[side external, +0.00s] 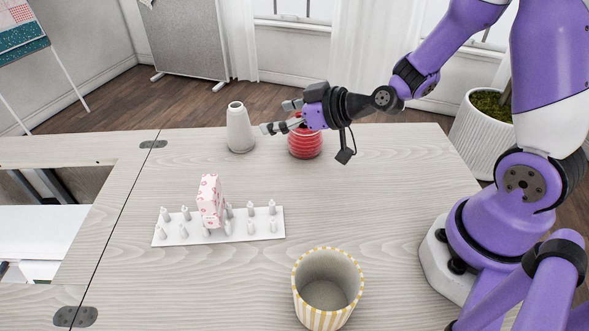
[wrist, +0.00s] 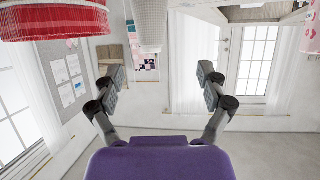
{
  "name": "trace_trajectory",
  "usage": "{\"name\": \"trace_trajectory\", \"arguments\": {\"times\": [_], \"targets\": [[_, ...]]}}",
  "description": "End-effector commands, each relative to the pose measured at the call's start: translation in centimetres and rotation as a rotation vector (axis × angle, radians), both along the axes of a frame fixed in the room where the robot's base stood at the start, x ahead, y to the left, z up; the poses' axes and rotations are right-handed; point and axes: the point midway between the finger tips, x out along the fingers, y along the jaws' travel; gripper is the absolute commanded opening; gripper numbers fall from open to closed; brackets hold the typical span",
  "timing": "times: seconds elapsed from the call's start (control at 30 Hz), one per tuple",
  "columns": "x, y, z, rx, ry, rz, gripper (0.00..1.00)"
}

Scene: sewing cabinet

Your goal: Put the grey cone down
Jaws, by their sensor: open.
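The grey cone (side external: 239,130) stands upright on the table near its back edge, left of my gripper, in the side view. In the wrist view the grey cone (wrist: 150,22) shows at the top, beyond the fingers, with part of it cut off by the frame. My gripper (side external: 277,117) is open and points toward the cone. In the wrist view the two fingers of my gripper (wrist: 161,75) are spread wide with nothing between them. The cone appears apart from the fingers.
A red thread cone (side external: 305,145) stands beneath and beside my gripper, and shows at top left in the wrist view (wrist: 50,18). A white spool rack (side external: 262,233) with a pink patterned piece (side external: 210,201) sits in front. A striped bin (side external: 325,306) stands nearer. The table's middle is clear.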

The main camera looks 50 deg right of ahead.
Motion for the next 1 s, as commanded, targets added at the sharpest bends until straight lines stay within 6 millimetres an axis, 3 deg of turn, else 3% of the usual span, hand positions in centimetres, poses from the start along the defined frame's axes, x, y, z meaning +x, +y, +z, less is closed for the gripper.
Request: {"name": "trace_trajectory", "arguments": {"times": [0.1, 0.2, 0.5, 0.6, 0.73, 1.0], "targets": [[-1.5, 1.5, 2.0, -0.052, 0.089, 0.084, 0.87], [-4.0, 1.7, 3.6, -0.111, 0.225, 0.099, 0.87], [-14.1, -1.7, 7.6, -0.127, 0.573, -0.172, 0.87], [-16.2, -2.3, 8.1, -0.100, 0.627, -0.239, 0.87], [-17.2, -2.6, 8.2, -0.084, 0.658, -0.272, 0.87], [-17.2, -2.6, 8.2, -0.086, 0.659, -0.272, 0.87]]}}
